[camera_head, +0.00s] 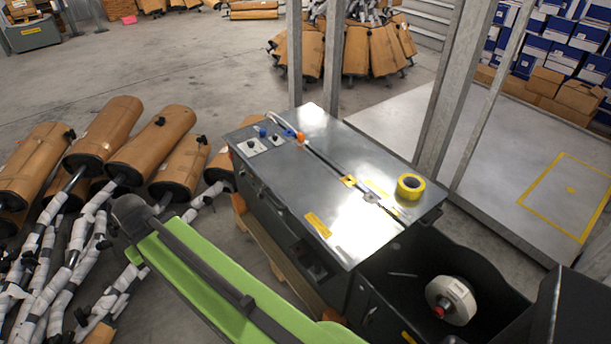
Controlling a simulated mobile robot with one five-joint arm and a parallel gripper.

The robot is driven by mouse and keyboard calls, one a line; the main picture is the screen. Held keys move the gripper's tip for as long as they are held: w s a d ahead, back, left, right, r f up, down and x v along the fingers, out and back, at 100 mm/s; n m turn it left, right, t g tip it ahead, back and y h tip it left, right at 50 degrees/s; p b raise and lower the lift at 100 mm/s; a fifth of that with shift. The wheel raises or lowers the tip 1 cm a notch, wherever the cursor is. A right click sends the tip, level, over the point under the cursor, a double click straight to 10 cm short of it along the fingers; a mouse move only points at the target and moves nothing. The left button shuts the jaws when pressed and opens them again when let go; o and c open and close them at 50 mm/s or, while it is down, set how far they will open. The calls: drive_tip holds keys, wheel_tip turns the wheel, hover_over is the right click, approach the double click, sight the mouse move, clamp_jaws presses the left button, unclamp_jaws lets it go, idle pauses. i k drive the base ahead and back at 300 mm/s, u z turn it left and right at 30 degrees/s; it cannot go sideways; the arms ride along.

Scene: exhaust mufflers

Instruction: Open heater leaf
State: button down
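A grey metal cabinet (318,185) stands in the middle, with a flat shiny top. A thin dark rod or hose runs across the top from an orange and blue fitting (300,137). Beside its lower right end is a dark open-topped box (400,285), with a white round wheel-like part (451,300) inside. I cannot tell for sure which panel is the heater leaf; the cabinet's top lies flat. A long lime-green beam with a dark rail crosses the lower left and covers part of the cabinet's front. No gripper fingers can be made out.
A roll of yellow tape (410,186) lies on the cabinet top. Mufflers with brown wrapping (151,143) are piled at left, close to the green beam. Metal posts (452,90) stand just behind the cabinet.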

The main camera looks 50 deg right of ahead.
sight(350, 230)
drive_tip(key=z, duration=1.15)
drive_tip(key=k, duration=0.7)
drive_tip(key=u, duration=0.1)
drive_tip(key=i, duration=0.65)
drive_tip(key=z, duration=0.1)
